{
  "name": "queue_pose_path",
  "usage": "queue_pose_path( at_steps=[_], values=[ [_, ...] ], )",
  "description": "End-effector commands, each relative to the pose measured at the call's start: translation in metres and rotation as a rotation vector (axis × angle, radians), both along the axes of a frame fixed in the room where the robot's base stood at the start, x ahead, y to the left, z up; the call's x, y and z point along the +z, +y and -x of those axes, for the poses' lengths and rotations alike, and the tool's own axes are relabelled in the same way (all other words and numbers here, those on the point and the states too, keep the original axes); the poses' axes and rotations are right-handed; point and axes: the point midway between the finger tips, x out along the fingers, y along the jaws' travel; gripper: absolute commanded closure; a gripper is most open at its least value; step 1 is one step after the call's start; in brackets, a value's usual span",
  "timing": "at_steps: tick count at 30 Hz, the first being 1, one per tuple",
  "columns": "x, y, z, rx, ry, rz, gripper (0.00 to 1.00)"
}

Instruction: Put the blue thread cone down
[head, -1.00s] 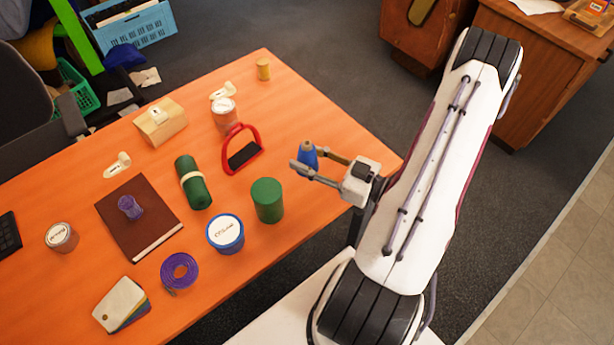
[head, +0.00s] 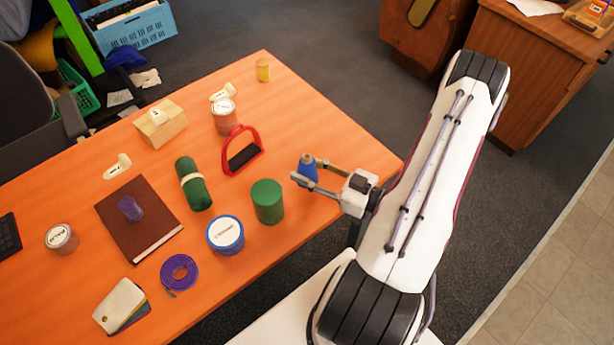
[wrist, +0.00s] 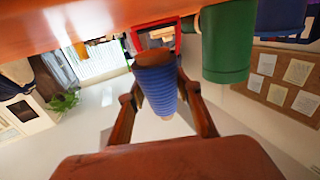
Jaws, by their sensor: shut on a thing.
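The blue thread cone (head: 308,172) is held between the two fingers of my gripper (head: 305,168) over the right part of the orange table. In the wrist view the cone (wrist: 158,90) is ribbed blue, with its wide brown-rimmed end toward the table, which shows at the top. The fingers (wrist: 162,108) close on it from both sides. The cone looks upright and close to the tabletop; I cannot tell whether its base touches.
The orange table (head: 335,135) is bare around the cone. A blue-rimmed tin (head: 225,235), a green roll (head: 193,184) and a brown book (head: 155,235) are farther left.

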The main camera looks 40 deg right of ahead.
Motion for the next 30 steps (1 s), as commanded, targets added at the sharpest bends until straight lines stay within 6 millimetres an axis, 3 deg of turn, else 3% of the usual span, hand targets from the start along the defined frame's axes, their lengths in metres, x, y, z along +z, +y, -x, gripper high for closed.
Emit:
queue_pose_path(
  at_steps=[12, 29, 30],
  values=[
    [-0.031, 0.000, 0.000, 0.000, 0.000, -0.001, 0.90],
    [-0.036, 0.000, 0.000, 0.000, 0.000, 0.000, 0.90],
    [-0.037, 0.000, 0.000, 0.000, 0.000, 0.000, 0.62]
  ],
)
